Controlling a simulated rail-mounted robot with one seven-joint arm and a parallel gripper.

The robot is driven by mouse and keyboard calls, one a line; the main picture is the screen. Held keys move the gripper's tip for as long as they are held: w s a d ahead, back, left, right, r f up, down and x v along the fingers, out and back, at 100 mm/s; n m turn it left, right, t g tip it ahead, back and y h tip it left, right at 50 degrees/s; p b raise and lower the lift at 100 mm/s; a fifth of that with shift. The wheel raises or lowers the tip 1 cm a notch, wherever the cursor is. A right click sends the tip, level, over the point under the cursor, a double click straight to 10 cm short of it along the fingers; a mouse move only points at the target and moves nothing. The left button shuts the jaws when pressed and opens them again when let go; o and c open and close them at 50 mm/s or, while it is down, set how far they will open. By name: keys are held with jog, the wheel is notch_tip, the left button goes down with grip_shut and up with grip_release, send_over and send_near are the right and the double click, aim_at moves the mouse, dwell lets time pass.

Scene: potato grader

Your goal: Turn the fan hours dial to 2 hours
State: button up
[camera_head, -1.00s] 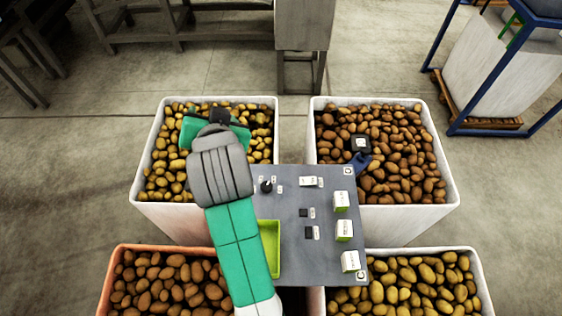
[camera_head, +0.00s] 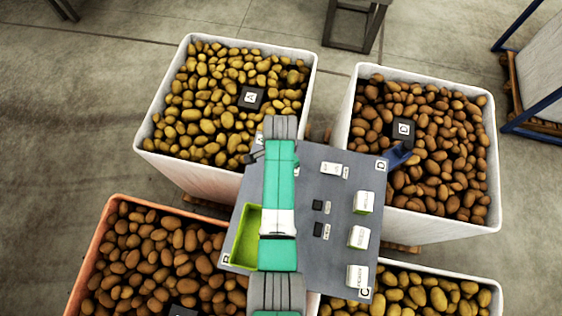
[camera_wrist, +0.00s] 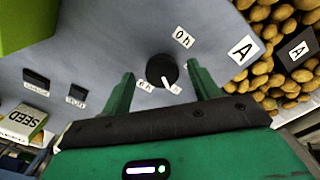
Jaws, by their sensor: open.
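The dial (camera_wrist: 161,69) is a round black knob with a white pointer on the grey panel (camera_head: 335,215). In the wrist view its pointer slants to the lower right, toward a partly hidden white label. One label (camera_wrist: 182,38) above right of the knob seems to read 0h, and another (camera_wrist: 144,86) sits below left. My gripper (camera_wrist: 160,71) is open, with one green finger on each side of the knob in the picture. Whether the fingers touch it I cannot tell. In the head view my arm covers the dial and the fingers.
A green tray (camera_head: 243,240) and white labelled blocks (camera_head: 358,237) are on the panel, with two small black switches (camera_head: 318,205) between. Potato crates surround it, including a white one (camera_head: 175,170) behind left and an orange-rimmed one (camera_head: 100,225) in front left.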

jog(key=shift+w+f, duration=0.1)
jog(key=shift+f, duration=0.45)
jog(key=c, duration=1)
jog(key=shift+r+n+p, duration=0.1)
jog(key=shift+n+p, duration=0.45)
jog(key=shift+n, duration=0.55)
jog(key=n+p, duration=0.1)
jog(key=n, duration=0.2)
jog(key=shift+d+n, duration=0.1)
jog(key=shift+n, duration=0.3)
jog(key=n+p, duration=0.1)
jog(key=n, duration=0.4)
jog(key=shift+d+n, duration=0.1)
jog(key=shift+n, duration=0.2)
